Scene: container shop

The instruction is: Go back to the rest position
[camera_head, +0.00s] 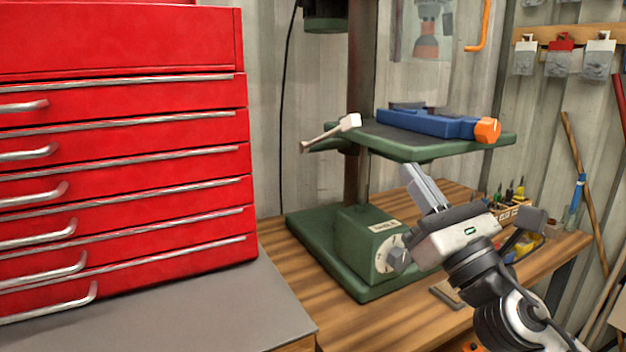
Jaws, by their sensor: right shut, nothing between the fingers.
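My right gripper (425,188) shows in the head view, right of centre. Its arm comes in from the lower right. Its fingers are shut together with nothing between them and point up and to the left. It is in front of the workbench, and in the picture its fingertips lie just below the green drill press table (430,143). I see no contact with anything. My left gripper is not in view.
A red drawer cabinet (120,150) stands at left on a grey surface (200,305). The green drill press base (345,250) stands on the wooden workbench (385,318). Small tools (512,195) stand at the bench's back right.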

